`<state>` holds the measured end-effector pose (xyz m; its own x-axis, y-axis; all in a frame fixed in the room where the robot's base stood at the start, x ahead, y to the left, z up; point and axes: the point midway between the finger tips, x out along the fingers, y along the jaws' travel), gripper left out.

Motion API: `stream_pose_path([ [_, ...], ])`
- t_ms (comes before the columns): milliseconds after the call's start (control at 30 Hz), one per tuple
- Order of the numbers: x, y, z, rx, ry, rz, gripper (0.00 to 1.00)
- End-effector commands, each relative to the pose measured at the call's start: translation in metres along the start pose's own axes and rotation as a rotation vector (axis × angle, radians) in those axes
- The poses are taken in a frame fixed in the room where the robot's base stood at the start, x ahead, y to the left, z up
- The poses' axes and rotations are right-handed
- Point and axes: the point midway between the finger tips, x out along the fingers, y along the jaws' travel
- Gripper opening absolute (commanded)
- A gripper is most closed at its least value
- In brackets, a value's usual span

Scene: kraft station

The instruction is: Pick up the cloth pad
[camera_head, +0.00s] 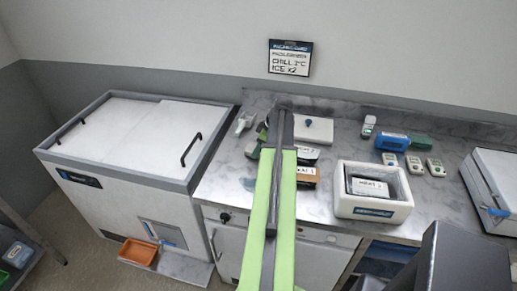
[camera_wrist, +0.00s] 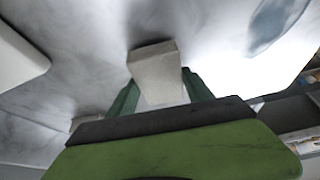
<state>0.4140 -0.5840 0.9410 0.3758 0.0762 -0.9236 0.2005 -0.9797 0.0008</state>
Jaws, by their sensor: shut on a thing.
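My gripper (camera_wrist: 161,88) shows in the wrist view with its two dark green fingers on either side of a pale beige block-like piece, which I take to be the cloth pad (camera_wrist: 156,66). The gripper is shut on it. The pad's far end points at the grey marbled counter; I cannot tell whether it touches the surface. In the head view, my raised green and dark arm covers the middle of the counter, and I cannot make out the gripper or the pad.
A bluish patch (camera_head: 248,184) lies near the counter's front edge. A large chest (camera_head: 130,140) stands left.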

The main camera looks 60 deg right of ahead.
Motion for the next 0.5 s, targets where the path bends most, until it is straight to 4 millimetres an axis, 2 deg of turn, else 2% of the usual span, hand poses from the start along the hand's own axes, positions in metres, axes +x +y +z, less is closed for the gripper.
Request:
stream_pose_path([
  [33,-0.01,0.0,-0.004,0.0,0.0,0.0,0.2],
  [267,-0.048,0.0,-0.02,0.0,-0.001,-0.001,0.2],
  [300,-0.054,0.002,-0.009,0.004,-0.001,0.0,0.2],
  [500,-0.097,0.007,0.023,0.005,0.0,0.0,0.2],
])
